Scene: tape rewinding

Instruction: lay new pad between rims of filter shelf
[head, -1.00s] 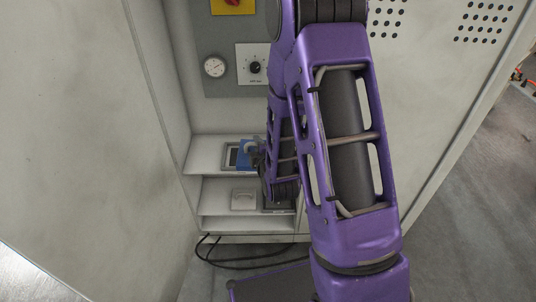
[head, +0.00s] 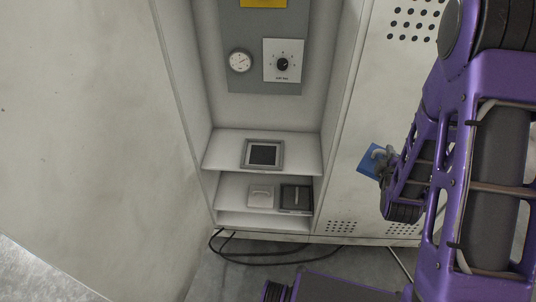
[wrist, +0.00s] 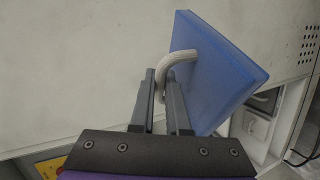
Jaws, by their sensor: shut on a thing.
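My gripper (head: 386,167) is shut on the pale looped handle of a square blue pad (head: 368,162), held in the air right of the cabinet recess. In the wrist view the blue pad (wrist: 213,80) hangs tilted beyond my fingertips (wrist: 163,84), gripped by its handle (wrist: 172,60). A grey rimmed frame (head: 247,154) with a dark middle lies on the upper shelf (head: 221,150), with nothing on it. A white pad with a handle (head: 261,196) sits on the lower shelf. I cannot tell which pad is new.
A dark square tray or box (head: 296,198) sits right of the white pad. A gauge (head: 240,61) and a dial (head: 283,61) are on the back wall. The cabinet's side panel (head: 345,110) lies between the recess and my gripper. Black cables (head: 262,263) lie on the floor.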

